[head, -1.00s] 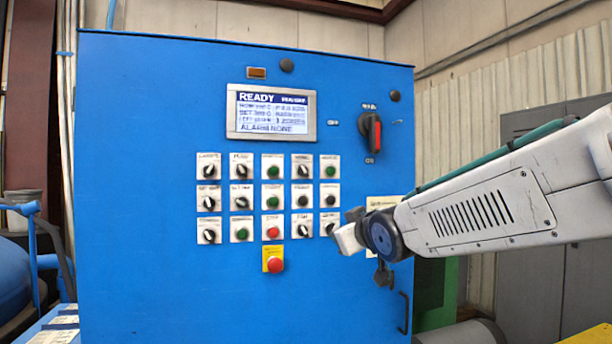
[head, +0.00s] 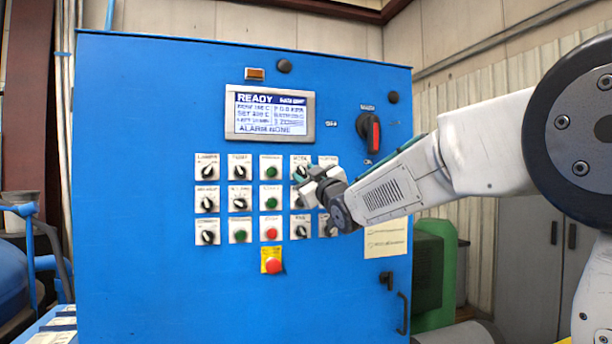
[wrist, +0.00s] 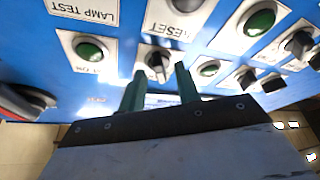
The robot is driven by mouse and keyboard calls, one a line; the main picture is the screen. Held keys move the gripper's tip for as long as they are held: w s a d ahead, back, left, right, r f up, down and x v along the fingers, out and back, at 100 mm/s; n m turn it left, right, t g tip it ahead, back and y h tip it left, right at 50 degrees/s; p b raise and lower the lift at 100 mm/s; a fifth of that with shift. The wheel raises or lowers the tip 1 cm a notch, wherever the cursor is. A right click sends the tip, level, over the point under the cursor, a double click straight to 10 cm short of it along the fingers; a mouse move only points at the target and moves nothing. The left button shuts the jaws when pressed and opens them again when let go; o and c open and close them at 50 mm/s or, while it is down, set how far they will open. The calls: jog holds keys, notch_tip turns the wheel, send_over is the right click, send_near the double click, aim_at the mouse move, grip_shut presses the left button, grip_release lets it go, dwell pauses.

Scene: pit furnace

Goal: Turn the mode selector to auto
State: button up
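The blue control cabinet carries rows of labelled buttons and selectors. My gripper (head: 300,175) is at the upper right of this grid and hides part of it. In the wrist view my gripper (wrist: 159,77) is open, its two green fingers on either side of a black selector knob (wrist: 157,63) on a white plate.
Near the knob are a green button (wrist: 89,50), another green button (wrist: 208,69) and the RESET plate (wrist: 185,18). A red-handled rotary switch (head: 374,134) sticks out at the right. The display (head: 270,115) reads READY. A red emergency button (head: 273,265) is below the grid.

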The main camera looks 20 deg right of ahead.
jog(key=shift+w+r, duration=0.1)
jog(key=shift+w, duration=0.1)
grip_shut()
jog(key=shift+a+m+h, duration=0.1)
jog(key=shift+m+h, duration=0.3)
jog(key=shift+m, duration=0.2)
jog(key=m+h, duration=0.2)
jog(key=m, duration=0.2)
jog(key=m+t+h, duration=0.1)
jog(key=m+h, duration=0.1)
jog(key=m, duration=0.2)
jog(key=shift+a, duration=0.15)
jog(key=m+h, duration=0.2)
jog(key=m, duration=0.2)
jog(key=m+h, duration=0.2)
jog(key=m, duration=0.2)
jog(key=shift+a+g, duration=0.1)
jog(key=shift+g, duration=0.3)
jog(key=shift+m, duration=0.3)
